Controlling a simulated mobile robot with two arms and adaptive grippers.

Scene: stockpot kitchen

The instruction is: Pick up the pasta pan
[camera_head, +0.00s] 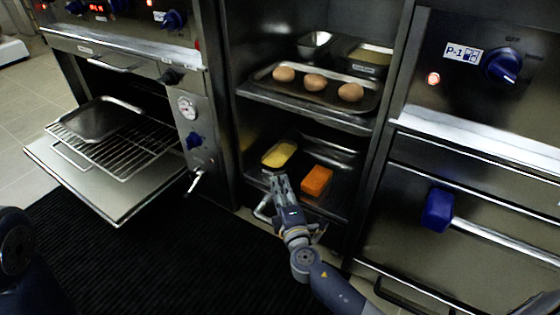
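A small pan with yellow contents (279,154), which looks like the pasta pan, sits on a lower shelf tray in the open cabinet. My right gripper (275,179) reaches in from the lower right, and its fingertips are just in front of the pan's near edge. Whether it touches the pan, and whether its fingers are open or shut, I cannot tell. The pan's near side is partly hidden by the gripper. My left gripper is not in view; only part of my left arm shows at the lower left.
An orange block (316,181) lies on the same tray (346,157), right of the pan. The shelf above holds a tray with three brown round items (315,82). An oven door (52,173) hangs open at left, with a rack and empty tray (99,119). Dark floor mat lies in front.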

